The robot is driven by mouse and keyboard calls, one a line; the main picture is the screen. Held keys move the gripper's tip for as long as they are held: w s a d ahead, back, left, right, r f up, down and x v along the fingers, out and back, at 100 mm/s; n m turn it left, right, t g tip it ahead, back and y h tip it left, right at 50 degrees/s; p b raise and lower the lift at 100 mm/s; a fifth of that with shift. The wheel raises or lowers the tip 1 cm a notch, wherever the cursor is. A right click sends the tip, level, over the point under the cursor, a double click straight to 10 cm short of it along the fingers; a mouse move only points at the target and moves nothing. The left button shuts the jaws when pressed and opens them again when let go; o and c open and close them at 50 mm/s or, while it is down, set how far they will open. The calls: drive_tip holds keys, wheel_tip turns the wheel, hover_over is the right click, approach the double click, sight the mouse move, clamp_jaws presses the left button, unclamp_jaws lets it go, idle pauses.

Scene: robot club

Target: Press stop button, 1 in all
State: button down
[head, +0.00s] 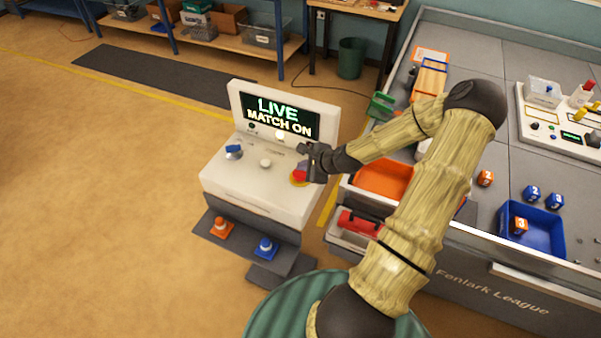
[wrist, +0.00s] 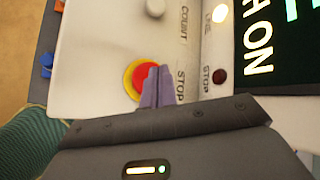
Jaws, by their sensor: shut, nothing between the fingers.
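The stop button is a red cap on a yellow ring. In the head view the stop button (head: 300,174) is at the right side of the white console's sloped top, partly hidden by my gripper (head: 318,163). In the wrist view the stop button (wrist: 143,78) lies beside the word STOP. My gripper (wrist: 157,84) is shut and empty, its fingertips overlapping the right part of the red cap in this view. I cannot tell whether they touch it. The console's screen (head: 277,116) reads LIVE MATCH ON.
A white button (head: 265,163) and a blue knob (head: 233,151) sit left of the stop button. A grey-topped table with a blue tray (head: 530,230) is on the right. Open floor lies to the left.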

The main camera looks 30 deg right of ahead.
sight(303, 175)
drive_tip(key=shift+f, duration=0.1)
idle(0.3)
drive_tip(key=shift+f, duration=0.35)
drive_tip(key=shift+f+b, duration=0.45)
drive_tip(key=shift+f, duration=0.15)
idle(1.1)
drive_tip(key=shift+r, duration=0.15)
drive_tip(key=shift+r+p, duration=0.9)
drive_tip(key=shift+p, duration=0.05)
wheel_tip(303, 175, up, 5)
drive_tip(key=p, duration=0.4)
idle(0.6)
